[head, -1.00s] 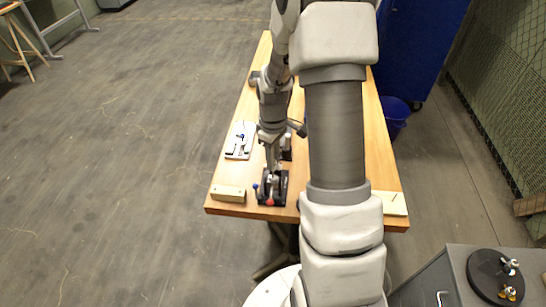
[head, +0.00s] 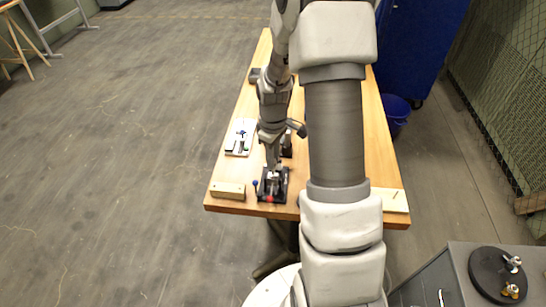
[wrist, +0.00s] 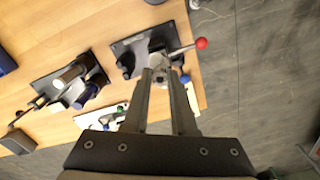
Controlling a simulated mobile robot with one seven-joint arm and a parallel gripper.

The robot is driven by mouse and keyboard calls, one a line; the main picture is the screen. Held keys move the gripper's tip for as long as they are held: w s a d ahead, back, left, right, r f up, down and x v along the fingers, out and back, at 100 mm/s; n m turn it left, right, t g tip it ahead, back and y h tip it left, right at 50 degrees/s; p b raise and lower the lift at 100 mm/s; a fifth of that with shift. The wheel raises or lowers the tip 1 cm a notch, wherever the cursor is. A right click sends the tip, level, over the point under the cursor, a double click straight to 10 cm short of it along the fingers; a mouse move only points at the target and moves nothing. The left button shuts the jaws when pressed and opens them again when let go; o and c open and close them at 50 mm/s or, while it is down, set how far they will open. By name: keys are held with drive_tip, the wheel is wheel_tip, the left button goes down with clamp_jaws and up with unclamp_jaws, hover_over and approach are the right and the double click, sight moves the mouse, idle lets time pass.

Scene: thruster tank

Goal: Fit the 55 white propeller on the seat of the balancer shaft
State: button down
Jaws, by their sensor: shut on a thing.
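My gripper (wrist: 160,76) reaches over a black-based fixture (wrist: 128,46) in the wrist view, its fingers shut on a small pale piece (wrist: 158,61) at the tips. The piece looks like the white propeller, but the fingers hide most of it and its number cannot be read. The fixture has a lever with a red knob (wrist: 201,43) and a blue knob (wrist: 184,78). In the head view the fixture (head: 273,190) stands near the table's front edge, with my gripper (head: 273,169) just above or at it. I cannot tell whether the piece touches a shaft or seat.
A pale board (head: 392,201) lies front right.

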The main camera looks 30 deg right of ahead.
drive_tip(key=shift+f, duration=0.1)
idle(0.3)
drive_tip(key=shift+f+b, duration=0.5)
drive_tip(key=shift+f, duration=0.1)
drive_tip(key=shift+f, duration=0.1)
drive_tip(key=shift+f+b, duration=0.5)
idle(0.3)
drive_tip(key=c, duration=0.6)
unclamp_jaws()
drive_tip(key=shift+c, duration=0.2)
